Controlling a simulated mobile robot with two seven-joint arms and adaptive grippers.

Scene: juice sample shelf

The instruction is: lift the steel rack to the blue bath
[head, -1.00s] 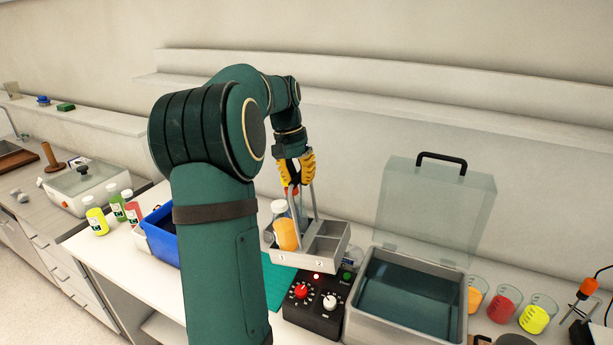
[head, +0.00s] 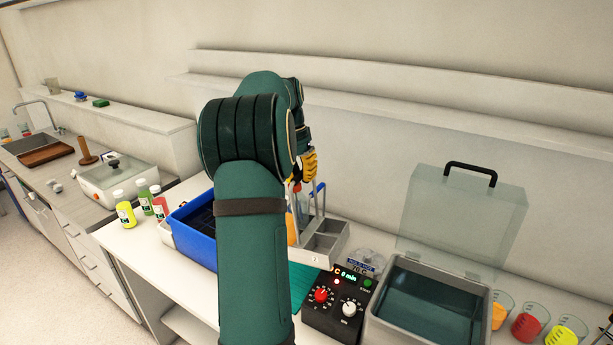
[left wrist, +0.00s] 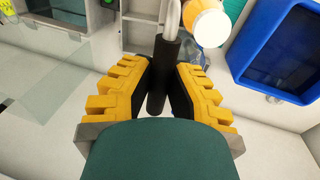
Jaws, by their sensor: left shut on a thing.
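My left gripper (head: 308,168) is shut on the black grip (left wrist: 162,75) of the steel rack's handle, which shows between its yellow fingers in the left wrist view. The steel rack (head: 327,236) hangs below, over the teal mat; its height above it is hard to judge. A bottle with orange contents sits in a left compartment, mostly behind my arm; its white cap (left wrist: 208,27) shows in the wrist view. The compartments seen at the right look empty. The blue bath (head: 190,238) is an open blue tub left of the rack, partly hidden by my arm. My right gripper is not in view.
A black control box (head: 338,303) and a grey water bath (head: 400,328) with a raised clear lid (head: 465,215) stand to the right. Several coloured bottles (head: 125,212) stand left of the blue tub. Beakers (head: 528,322) stand at far right.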

